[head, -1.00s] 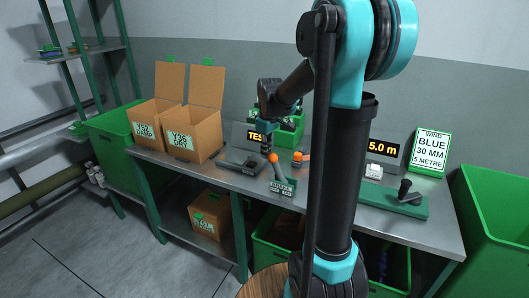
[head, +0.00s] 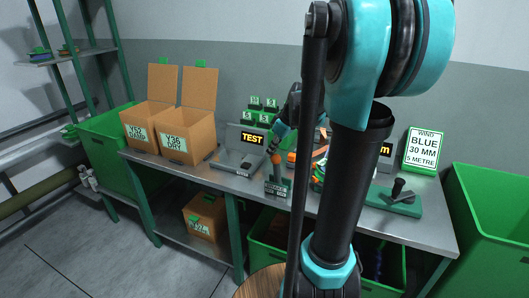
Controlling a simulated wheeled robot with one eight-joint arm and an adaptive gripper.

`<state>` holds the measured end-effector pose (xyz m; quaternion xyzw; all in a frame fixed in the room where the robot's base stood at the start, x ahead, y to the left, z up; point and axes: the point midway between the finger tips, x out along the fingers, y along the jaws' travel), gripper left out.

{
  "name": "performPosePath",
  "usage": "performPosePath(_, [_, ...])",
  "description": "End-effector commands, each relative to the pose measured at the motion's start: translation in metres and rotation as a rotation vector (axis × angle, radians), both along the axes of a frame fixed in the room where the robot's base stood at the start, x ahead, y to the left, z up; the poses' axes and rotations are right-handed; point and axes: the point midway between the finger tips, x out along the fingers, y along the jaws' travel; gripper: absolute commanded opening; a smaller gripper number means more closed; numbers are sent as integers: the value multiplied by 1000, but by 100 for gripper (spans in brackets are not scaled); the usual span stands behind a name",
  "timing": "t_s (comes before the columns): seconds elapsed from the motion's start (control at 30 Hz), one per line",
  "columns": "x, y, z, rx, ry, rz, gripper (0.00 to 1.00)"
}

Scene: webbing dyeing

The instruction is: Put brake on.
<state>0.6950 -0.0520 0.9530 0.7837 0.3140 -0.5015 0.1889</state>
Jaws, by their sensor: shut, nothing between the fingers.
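A lever with an orange ball knob (head: 276,158) stands on a small dark green base (head: 277,187) near the front edge of the bench. The label on the base is too small to read; I take this lever to be the brake. Its shaft is near upright, leaning slightly left at the top. My gripper (head: 273,149) is shut and empty, pointing down at the knob from above. It overlaps the knob in the picture; I cannot tell whether they touch. More orange parts (head: 292,157) show just right of it, partly hidden by my arm.
Two open cartons (head: 184,146) are further left. A green plate with a crank handle (head: 394,198) and a BLUE 30 MM sign (head: 424,150) stand right. My arm hides the bench's middle.

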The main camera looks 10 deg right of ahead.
Motion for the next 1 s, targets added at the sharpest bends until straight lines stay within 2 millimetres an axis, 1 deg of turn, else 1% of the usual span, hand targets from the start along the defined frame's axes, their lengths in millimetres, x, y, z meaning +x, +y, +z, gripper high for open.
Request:
performPosePath(0.03, [-5, -9, 1, 34, -24, -10, 0])
performPosePath(0.2, [-17, -26, 3, 155, -114, -10, 0])
performPosePath(0.4, [-30, -44, 2, 280, -206, -7, 0])
performPosePath(0.57, [-38, -55, 0, 361, -263, -5, 0])
performPosePath(0.73, [-45, -62, -2, 363, -264, 0, 0])
performPosePath(1.0, [-49, -68, -5, 361, -261, 0, 0])
